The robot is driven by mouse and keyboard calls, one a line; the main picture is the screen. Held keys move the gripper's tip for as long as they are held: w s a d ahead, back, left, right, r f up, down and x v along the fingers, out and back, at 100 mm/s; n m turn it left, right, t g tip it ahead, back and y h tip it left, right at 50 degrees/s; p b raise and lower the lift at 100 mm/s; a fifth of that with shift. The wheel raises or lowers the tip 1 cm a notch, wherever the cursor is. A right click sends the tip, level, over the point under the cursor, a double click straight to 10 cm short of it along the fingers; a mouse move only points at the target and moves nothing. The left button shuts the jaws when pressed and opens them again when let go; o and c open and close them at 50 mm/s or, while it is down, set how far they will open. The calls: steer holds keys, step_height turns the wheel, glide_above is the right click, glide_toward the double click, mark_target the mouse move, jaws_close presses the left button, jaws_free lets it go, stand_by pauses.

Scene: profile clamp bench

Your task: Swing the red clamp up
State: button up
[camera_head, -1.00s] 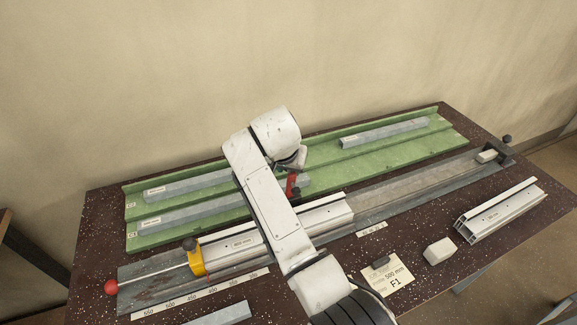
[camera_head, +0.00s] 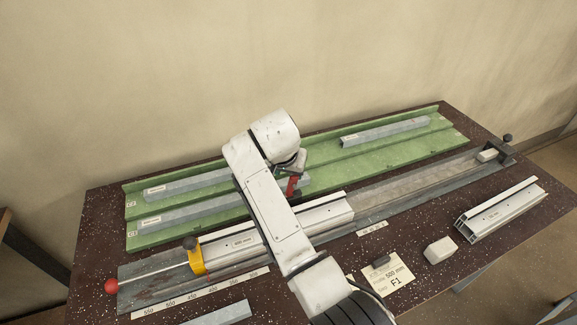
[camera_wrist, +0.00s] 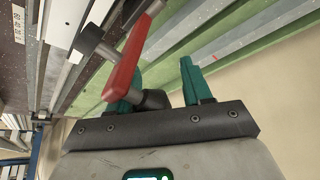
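The red clamp lever (camera_head: 292,186) shows in the head view just right of my arm, above the profile (camera_head: 322,214) on the bench bed. In the wrist view the red lever (camera_wrist: 127,62) runs diagonally in front of my left-hand finger, with a black knob (camera_wrist: 154,99) at its near end. My gripper (camera_wrist: 162,74) has two teal fingers set apart. The knob lies between them, closer to the left-hand finger; I cannot tell whether it touches. The head view hides most of my gripper behind my arm.
A green rack (camera_head: 350,164) with grey bars lies behind the bed. A yellow stop (camera_head: 196,261) and red ball knob (camera_head: 111,286) are at left. A loose profile (camera_head: 500,212), white block (camera_head: 439,250) and card (camera_head: 395,280) lie in front at right.

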steer(key=shift+o, duration=0.5)
steer(key=shift+w+r, duration=0.1)
steer(key=shift+r, duration=0.1)
steer(key=shift+r, duration=0.1)
steer(key=b+v, duration=0.1)
steer(key=v, duration=0.9)
steer(key=shift+s+r, duration=0.2)
steer(key=shift+s, duration=0.05)
steer(key=shift+c, duration=0.4)
